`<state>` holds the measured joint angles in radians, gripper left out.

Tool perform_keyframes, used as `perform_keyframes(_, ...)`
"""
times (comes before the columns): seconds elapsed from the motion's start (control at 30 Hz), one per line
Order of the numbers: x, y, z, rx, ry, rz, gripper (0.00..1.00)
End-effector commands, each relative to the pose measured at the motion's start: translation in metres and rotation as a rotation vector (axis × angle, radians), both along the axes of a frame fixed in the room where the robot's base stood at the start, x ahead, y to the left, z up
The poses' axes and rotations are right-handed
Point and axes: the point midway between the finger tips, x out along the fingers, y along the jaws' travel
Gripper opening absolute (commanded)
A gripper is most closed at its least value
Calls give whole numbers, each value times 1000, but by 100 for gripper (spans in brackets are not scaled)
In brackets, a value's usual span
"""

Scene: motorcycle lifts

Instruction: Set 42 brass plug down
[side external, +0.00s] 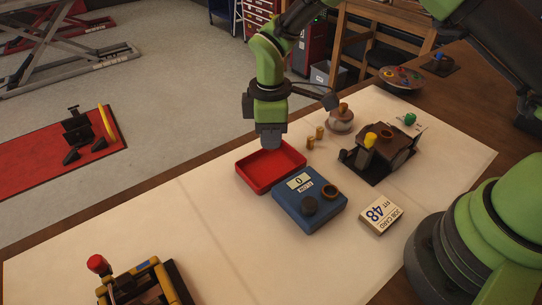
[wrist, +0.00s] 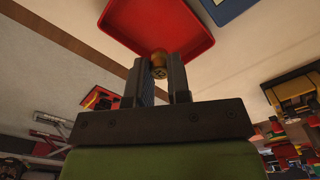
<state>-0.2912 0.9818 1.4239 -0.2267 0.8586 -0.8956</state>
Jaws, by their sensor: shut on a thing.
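My gripper (wrist: 160,85) is shut on a brass plug (wrist: 159,64), which shows between the fingertips in the wrist view. In the side external view my gripper (side external: 270,146) points down at the far edge of the red tray (side external: 272,183), and the held plug is hidden there. I cannot tell whether the plug touches the tray. The tray floor that shows is empty. Two more brass plugs, a farther one (side external: 319,132) and a nearer one (side external: 310,142), stand on the pale mat right of the tray.
A blue box (side external: 296,222) with a display reading 0, a dark knob and a brown ring stands beside the tray. A dark fixture (side external: 378,155) with a yellow part stands farther right. A round pot (side external: 341,120) is behind the plugs.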

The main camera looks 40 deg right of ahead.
Motion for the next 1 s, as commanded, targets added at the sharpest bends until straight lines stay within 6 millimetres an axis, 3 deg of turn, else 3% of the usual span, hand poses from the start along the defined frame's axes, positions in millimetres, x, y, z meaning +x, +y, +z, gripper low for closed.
perform_keyframes(0.4, 0, -1, -52, -1, 1, 0, 0)
perform_keyframes(0.8, 0, -1, -57, 0, -1, 0, 0)
perform_keyframes(0.83, 0, -1, -57, 0, -1, 0, 20)
perform_keyframes(0.9, 0, -1, -57, 0, -1, 0, 36)
perform_keyframes(0.93, 0, -1, -57, 0, -1, 0, 43)
perform_keyframes(1.0, 0, -1, -57, 0, -1, 0, 43)
